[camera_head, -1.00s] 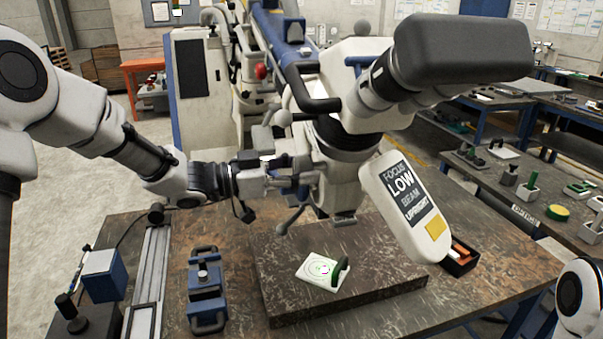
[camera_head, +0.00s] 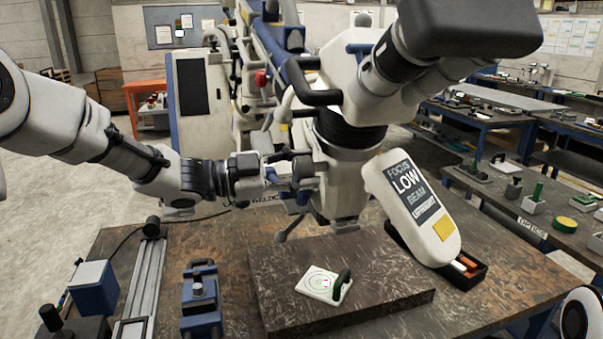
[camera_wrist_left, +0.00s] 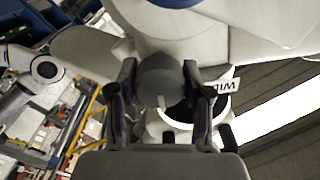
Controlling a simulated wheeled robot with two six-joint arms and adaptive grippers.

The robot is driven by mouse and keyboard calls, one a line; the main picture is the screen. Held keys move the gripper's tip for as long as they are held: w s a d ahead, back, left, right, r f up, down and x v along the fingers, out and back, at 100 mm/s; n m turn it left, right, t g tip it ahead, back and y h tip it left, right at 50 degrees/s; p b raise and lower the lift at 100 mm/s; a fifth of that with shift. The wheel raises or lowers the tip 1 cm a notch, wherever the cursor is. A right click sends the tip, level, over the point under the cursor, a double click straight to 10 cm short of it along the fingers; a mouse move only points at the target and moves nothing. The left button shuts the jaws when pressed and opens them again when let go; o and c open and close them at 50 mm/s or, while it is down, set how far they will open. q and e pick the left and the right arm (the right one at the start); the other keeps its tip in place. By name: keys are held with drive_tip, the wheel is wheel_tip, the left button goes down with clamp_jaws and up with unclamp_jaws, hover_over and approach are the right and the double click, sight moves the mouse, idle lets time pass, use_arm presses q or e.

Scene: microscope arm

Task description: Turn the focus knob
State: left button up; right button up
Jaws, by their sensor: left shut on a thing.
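The microscope (camera_head: 343,150) hangs on its arm over a dark stone slab (camera_head: 275,310). Its grey round focus knob (camera_wrist_left: 160,78) sits between the two fingers of my left gripper (camera_wrist_left: 160,95) in the left wrist view. In the head view my left gripper (camera_head: 298,172) reaches in from the left and is shut on the knob at the microscope's side; the fingers largely hide the knob there. My right gripper is out of view.
A white target plate (camera_head: 318,284) with rings and a dark green handle lies on the slab. A blue clamp-like device (camera_head: 201,300), a rail (camera_head: 147,285) and a blue box (camera_head: 95,287) stand left of it. A dark tray (camera_head: 470,272) is at right.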

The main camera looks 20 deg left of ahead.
use_arm(q)
drive_tip(key=shift+r, duration=0.1)
drive_tip(key=o, duration=1.2)
drive_tip(key=shift+c, duration=0.2)
drive_tip(key=v, duration=1.2)
